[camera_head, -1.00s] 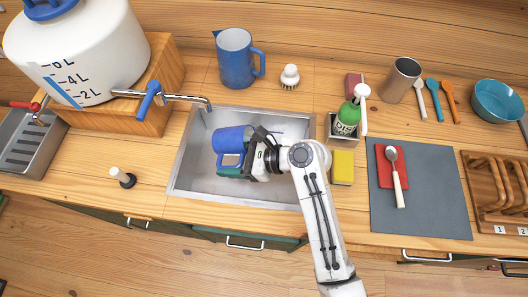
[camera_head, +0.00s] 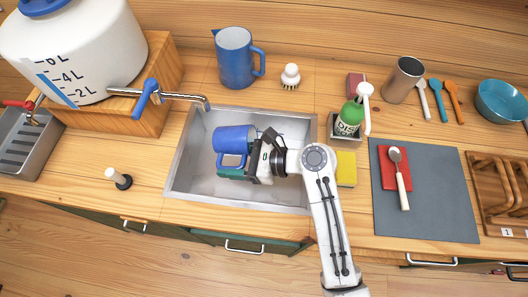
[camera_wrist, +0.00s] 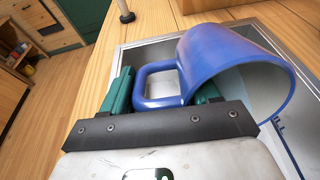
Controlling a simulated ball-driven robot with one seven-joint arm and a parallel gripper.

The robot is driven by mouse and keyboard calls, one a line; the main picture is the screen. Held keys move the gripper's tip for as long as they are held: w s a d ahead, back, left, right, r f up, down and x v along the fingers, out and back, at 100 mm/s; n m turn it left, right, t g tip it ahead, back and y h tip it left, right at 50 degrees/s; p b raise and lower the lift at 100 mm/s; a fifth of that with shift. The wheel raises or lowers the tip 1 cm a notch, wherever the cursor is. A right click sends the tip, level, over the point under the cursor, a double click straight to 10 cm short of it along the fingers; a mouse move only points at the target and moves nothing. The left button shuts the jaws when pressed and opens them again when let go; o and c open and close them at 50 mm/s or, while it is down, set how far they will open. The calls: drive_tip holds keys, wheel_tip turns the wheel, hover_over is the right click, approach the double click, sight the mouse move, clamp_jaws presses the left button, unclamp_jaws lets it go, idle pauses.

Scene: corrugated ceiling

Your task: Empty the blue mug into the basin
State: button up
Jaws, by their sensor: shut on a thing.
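The blue mug (camera_head: 234,138) is over the steel basin (camera_head: 196,184), on the left side of its opening. It looks tipped on its side, with its handle toward the front. My gripper (camera_head: 240,165) is shut on the handle. In the wrist view the mug (camera_wrist: 215,55) fills the upper right, and the green fingers of my gripper (camera_wrist: 160,90) lie on both sides of the handle. I cannot make out any contents in the mug, nor whether it touches the basin.
A tap (camera_head: 180,97) from the white water tank (camera_head: 75,55) reaches over the basin's back left corner. A blue pitcher (camera_head: 236,62) and a brush (camera_head: 290,78) stand behind. A soap bottle (camera_head: 349,118) and yellow sponge (camera_head: 346,168) are at the right.

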drive_tip(key=shift+d+r+y, duration=0.3)
drive_tip(key=shift+d+y, duration=0.2)
drive_tip(key=shift+y, duration=0.1)
idle(0.3)
drive_tip(key=shift+d+r+y, duration=0.25)
drive_tip(key=shift+r+y, duration=0.65)
drive_tip(key=shift+r, duration=0.15)
idle(0.3)
drive_tip(key=shift+d+r, duration=0.1)
drive_tip(key=shift+r, duration=0.45)
